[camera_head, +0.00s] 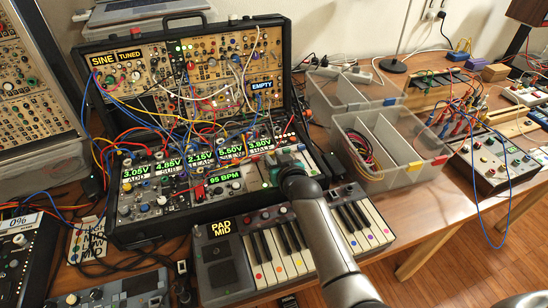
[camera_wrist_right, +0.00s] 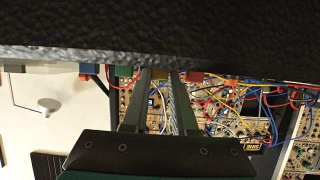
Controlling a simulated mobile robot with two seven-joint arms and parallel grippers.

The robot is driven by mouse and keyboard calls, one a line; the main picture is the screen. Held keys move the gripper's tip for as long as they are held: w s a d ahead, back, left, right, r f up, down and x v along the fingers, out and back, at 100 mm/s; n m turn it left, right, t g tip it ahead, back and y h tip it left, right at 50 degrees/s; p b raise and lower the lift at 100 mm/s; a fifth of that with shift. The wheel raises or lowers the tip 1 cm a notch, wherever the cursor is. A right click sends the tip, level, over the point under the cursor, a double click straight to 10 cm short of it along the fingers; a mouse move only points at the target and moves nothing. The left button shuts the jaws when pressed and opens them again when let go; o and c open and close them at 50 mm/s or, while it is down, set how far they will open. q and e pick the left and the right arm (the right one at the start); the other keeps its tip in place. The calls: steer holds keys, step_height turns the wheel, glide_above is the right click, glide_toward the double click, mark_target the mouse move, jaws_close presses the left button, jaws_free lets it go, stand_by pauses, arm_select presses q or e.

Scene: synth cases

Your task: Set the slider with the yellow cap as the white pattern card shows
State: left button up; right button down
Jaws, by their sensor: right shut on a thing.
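My right gripper (camera_head: 283,168) reaches down to the right end of the lower synth case (camera_head: 150,232). In the right wrist view its two fingers (camera_wrist_right: 162,76) are shut on the yellow slider cap (camera_wrist_right: 160,74). A green cap (camera_wrist_right: 123,71) and a red cap (camera_wrist_right: 195,76) sit on either side of it. In the head view my gripper and arm hide the slider caps, and the yellow slider's height cannot be told. My left gripper is not in view.
A keyboard (camera_head: 258,258) marked PAD MID lies in front, under my right arm. Clear bins (camera_head: 395,178) stand right of the case. Patch cables (camera_head: 205,100) hang over the case's left and middle. Bare table (camera_head: 420,215) shows at the right.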

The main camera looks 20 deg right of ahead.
steer(key=s+p, duration=0.3)
steer(key=shift+s+d, duration=0.1)
steer(key=shift+s, duration=0.2)
stand_by(0.3)
steer(key=c, duration=1)
jaws_free()
steer(key=shift+o, duration=0.2)
steer(key=p+v, duration=0.4)
steer(key=v, duration=1.1)
